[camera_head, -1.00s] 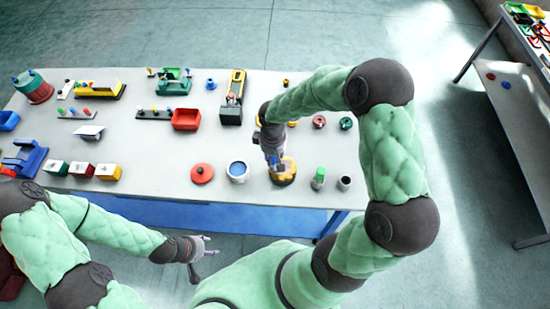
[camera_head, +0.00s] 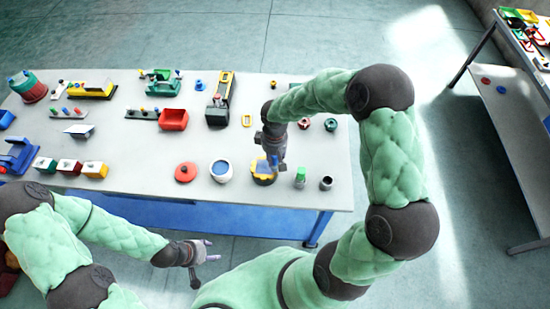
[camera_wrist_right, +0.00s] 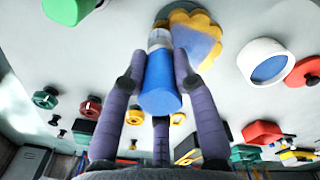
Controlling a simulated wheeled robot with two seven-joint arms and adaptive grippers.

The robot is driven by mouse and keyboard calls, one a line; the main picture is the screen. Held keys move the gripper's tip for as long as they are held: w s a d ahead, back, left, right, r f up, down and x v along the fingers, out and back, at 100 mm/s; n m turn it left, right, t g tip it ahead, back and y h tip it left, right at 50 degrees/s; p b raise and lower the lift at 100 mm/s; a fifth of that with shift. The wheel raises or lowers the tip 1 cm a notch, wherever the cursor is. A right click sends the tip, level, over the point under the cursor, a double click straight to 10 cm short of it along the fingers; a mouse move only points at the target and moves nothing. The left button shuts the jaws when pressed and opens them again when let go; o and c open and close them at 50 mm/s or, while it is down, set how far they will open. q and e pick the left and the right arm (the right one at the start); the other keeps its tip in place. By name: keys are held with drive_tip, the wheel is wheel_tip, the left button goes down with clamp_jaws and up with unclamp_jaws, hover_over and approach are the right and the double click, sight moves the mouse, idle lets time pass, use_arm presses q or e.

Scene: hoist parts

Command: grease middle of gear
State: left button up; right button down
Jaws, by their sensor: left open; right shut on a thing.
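The yellow gear (camera_head: 262,179) lies flat near the front edge of the table. In the right wrist view the gear (camera_wrist_right: 205,22) shows a scalloped yellow rim and a blue-grey middle. The tool's end is at or just above the gear's side; contact cannot be told. The gripper hides part of the gear in the head view. My left gripper (camera_head: 207,252) is open and empty, in front of the table.
A white pot with blue contents (camera_head: 221,171) and a red disc (camera_head: 185,172) stand left of the gear. Several parts fill the back and left of the table (camera_head: 140,184).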

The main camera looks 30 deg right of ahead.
wheel_tip(320, 180, up, 2)
drive_tip(key=shift+r+p, duration=0.15)
drive_tip(key=shift+p, duration=0.15)
drive_tip(key=shift+w+a+r+p, duration=0.15)
drive_tip(key=shift+a+r+p, duration=0.15)
drive_tip(key=shift+r+p, duration=0.35)
wheel_tip(320, 180, up, 2)
drive_tip(key=shift+d+r+p, duration=0.15)
drive_tip(key=shift+r+p, duration=0.05)
drive_tip(key=shift+p, duration=0.4)
drive_tip(key=shift+r+p, duration=0.6)
drive_tip(key=shift+r, duration=0.4)
